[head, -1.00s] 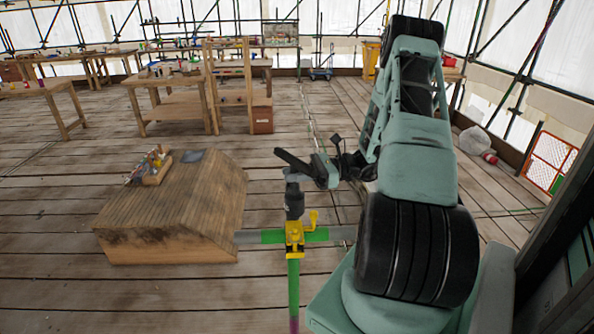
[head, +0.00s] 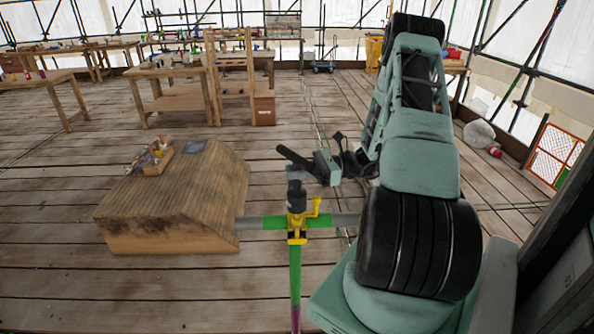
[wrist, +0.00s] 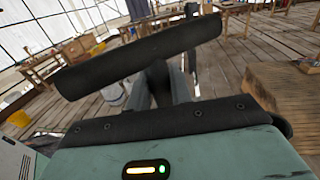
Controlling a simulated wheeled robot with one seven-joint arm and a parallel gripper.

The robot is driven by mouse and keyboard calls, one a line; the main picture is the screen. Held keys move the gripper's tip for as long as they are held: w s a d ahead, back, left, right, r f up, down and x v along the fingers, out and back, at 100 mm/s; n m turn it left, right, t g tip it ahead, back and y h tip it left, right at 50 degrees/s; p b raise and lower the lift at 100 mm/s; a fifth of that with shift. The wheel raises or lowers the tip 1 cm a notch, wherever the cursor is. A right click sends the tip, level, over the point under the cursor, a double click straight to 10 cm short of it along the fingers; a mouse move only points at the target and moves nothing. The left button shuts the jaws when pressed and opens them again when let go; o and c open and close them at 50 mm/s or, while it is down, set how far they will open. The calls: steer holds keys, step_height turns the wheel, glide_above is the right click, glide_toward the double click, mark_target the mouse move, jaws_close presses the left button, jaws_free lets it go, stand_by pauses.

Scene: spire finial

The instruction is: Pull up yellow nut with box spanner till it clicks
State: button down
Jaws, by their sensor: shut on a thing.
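In the head view a yellow coupler (head: 297,236) clamps a crossing of green-banded tubes. A yellow arm with an upright tip (head: 316,207) sticks out on its right. A dark spanner socket (head: 296,194) stands upright over the coupler's top, with its grey handle (head: 299,174) above. The nut cannot be told apart from the coupler; the socket may cover part of it. My gripper (head: 303,167) is just above the socket, shut on the box spanner. In the wrist view a black bar (wrist: 140,55) crosses before the gripper's black edge; the grip itself is unclear.
A sloped wooden block (head: 175,205) with a small tray of items (head: 157,157) stands left of the coupler. Workbenches (head: 168,85) stand further back. The plank floor between is clear.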

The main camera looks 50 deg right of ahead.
mark_target(301, 190)
steer(key=shift+f+b, duration=2.35)
steer(key=shift+f, duration=0.8)
steer(key=m+t+h, duration=0.1)
steer(key=m+t+h+p, duration=0.1)
steer(key=shift+s+a+r+t+h, duration=0.1)
steer(key=shift+r+t+h, duration=0.1)
steer(key=shift+t+h, duration=0.15)
steer(key=m+t+h, duration=0.1)
steer(key=m+h, duration=0.1)
steer(key=h, duration=0.1)
steer(key=m+t+h, duration=0.2)
steer(key=m+h, duration=0.1)
steer(key=shift+f+h, duration=0.15)
steer(key=shift+h, duration=0.1)
steer(key=shift+r+p, duration=2.9)
steer(key=shift+r, duration=0.95)
steer(key=shift+f, duration=0.15)
